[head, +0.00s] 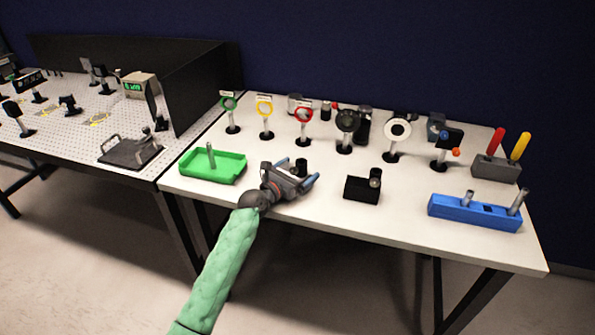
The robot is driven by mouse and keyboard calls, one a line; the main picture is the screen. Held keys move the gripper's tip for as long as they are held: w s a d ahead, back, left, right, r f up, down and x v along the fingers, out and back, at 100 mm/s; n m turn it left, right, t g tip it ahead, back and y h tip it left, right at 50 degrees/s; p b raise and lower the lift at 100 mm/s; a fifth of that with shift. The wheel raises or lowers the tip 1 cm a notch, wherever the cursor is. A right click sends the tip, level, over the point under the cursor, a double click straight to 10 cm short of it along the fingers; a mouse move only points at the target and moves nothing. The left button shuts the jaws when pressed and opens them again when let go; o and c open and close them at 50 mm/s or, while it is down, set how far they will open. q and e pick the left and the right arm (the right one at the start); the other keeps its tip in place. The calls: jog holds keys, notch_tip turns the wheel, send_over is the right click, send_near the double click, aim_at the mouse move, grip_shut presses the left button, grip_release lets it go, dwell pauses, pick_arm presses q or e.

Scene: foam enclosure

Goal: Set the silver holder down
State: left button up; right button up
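My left gripper (298,173) is low over the white table, left of its middle. Its two blue-tipped fingers are spread apart. A small dark cylinder (301,167) shows between or just behind the fingertips; I cannot tell if they touch it. A silver post-like holder (211,154) stands upright in the green tray (228,165), left of the gripper and apart from it. Two more silver cylinders (468,198) (517,201) stand in the blue tray (450,211) at the right, one tilted. I cannot tell which is the task's holder. My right gripper is out of view.
A black block (360,189) stands right of the gripper. Several mounted optics, including a white ring (397,128), line the back. A grey rack (495,167) holds red and yellow handles. The white table (400,220) is clear along its front. A perforated table (75,135) adjoins on the left.

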pick_arm(q)
jog(key=shift+s+a, duration=0.1)
jog(key=b+v, duration=0.2)
jog(key=v, duration=0.8)
jog(key=shift+s+a, duration=0.2)
jog(key=shift+a, duration=0.05)
jog(key=shift+s+a+r, duration=0.15)
jog(key=shift+s+a, duration=0.15)
jog(key=shift+s, duration=0.1)
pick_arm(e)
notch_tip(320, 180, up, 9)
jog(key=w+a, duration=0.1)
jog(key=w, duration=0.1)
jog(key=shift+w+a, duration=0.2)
pick_arm(q)
jog(key=shift+a, duration=0.1)
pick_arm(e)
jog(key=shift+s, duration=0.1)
